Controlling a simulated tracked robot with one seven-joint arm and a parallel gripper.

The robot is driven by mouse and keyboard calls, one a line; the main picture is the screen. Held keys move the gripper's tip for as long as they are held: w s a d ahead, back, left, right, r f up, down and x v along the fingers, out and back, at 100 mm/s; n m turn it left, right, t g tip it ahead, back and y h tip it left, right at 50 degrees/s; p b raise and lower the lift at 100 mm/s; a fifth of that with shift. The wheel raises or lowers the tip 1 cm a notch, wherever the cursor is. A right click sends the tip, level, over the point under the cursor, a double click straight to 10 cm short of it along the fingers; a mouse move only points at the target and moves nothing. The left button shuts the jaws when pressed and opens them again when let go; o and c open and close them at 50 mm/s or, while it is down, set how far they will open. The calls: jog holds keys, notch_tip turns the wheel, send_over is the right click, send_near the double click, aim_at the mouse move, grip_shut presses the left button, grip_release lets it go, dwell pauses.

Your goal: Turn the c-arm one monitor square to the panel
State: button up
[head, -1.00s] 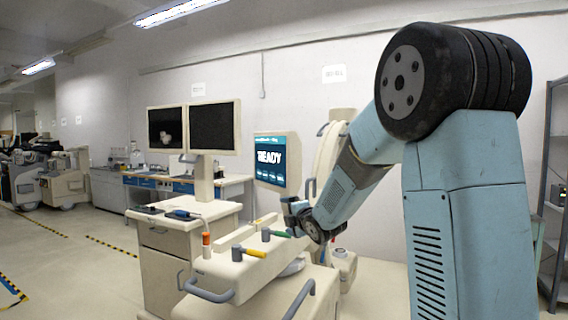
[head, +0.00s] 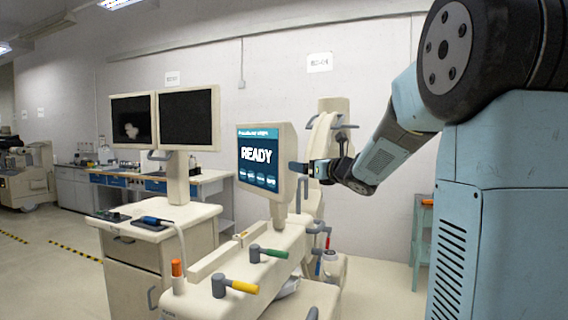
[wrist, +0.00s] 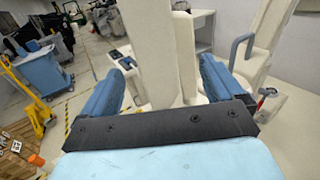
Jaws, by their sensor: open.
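The c-arm one monitor (head: 259,158), a cream-framed screen reading READY, stands on a post above the control panel (head: 226,268). Its face is angled toward the left in the head view. My gripper (head: 302,168) is at the monitor's right edge. In the wrist view my gripper (wrist: 158,72) has its two blue fingers spread apart. A cream slab (wrist: 150,45), which looks like the monitor's housing, lies between them. I cannot tell whether either finger touches it.
The panel carries grey levers with yellow (head: 243,286) and green (head: 274,253) grips. A cart with twin dark monitors (head: 188,118) stands at left. A cream column (head: 333,125) with handles stands behind my gripper. Floor at far left (head: 40,275) is open.

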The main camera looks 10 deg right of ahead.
aim_at(283, 161)
jog(key=x, duration=1.1)
jog(key=shift+w+a, duration=0.2)
jog(key=shift+a, duration=0.3)
